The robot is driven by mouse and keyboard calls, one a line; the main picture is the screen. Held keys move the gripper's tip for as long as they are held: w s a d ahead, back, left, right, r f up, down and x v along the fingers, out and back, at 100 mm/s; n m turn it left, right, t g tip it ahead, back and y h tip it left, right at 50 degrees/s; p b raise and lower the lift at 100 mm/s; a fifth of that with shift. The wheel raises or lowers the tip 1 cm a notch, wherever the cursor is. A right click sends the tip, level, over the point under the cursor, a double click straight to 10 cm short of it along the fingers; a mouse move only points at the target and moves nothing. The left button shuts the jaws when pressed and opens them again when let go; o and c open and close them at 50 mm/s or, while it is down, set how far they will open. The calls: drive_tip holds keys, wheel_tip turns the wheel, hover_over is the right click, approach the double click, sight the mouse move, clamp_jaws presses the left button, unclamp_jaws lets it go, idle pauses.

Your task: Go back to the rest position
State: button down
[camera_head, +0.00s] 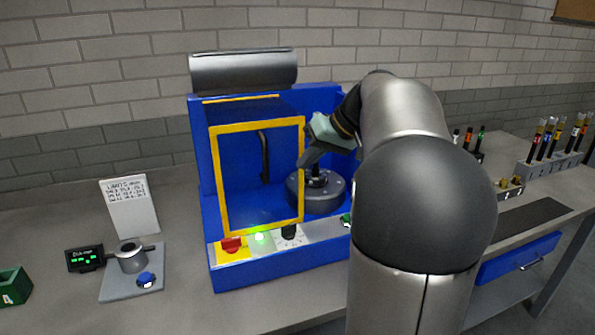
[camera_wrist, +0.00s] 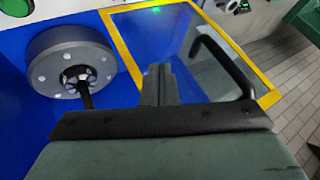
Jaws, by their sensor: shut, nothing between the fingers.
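My gripper (camera_head: 312,162) is at the right edge of the yellow-framed clear door of the blue machine (camera_head: 245,277), in front of its work space. In the wrist view my gripper (camera_wrist: 158,85) has its fingers together with nothing between them. The yellow door frame (camera_wrist: 125,52) and a black door handle (camera_wrist: 222,65) lie beyond the fingers. The handle also shows in the head view (camera_head: 264,155). A round grey chuck (camera_wrist: 70,60) with a dark rod at its centre is left of the fingers; I cannot tell the exact gap. My arm hides the machine's right side.
The machine's front panel has a red knob (camera_head: 231,244) and a lit green button (camera_head: 260,237). A grey device with a cup (camera_head: 131,258), a display (camera_head: 85,259) and a note card (camera_head: 130,205) stand left. A tube rack (camera_head: 548,172) and blue drawer (camera_head: 518,258) are right.

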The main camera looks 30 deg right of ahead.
drive_tip(key=v, duration=0.5)
drive_tip(key=s+a+f+g+h, duration=0.1)
drive_tip(key=s+a+f+g, duration=0.15)
drive_tip(key=a+f, duration=0.45)
drive_tip(key=s+a+f+g, duration=0.2)
drive_tip(key=s+a+f, duration=0.2)
drive_tip(key=a+f, duration=0.3)
drive_tip(key=s+a+f+h, duration=0.2)
drive_tip(key=s+a+f, duration=0.2)
drive_tip(key=s+f, duration=0.2)
drive_tip(key=s+a+f+n+g+h, duration=0.1)
drive_tip(key=s+a+f+h, duration=0.1)
drive_tip(key=s+a+f, duration=0.2)
drive_tip(key=s+f, duration=0.2)
drive_tip(key=s, duration=0.2)
drive_tip(key=shift+s+a+f, duration=0.2)
drive_tip(key=shift+a+f, duration=0.05)
drive_tip(key=shift+a, duration=0.15)
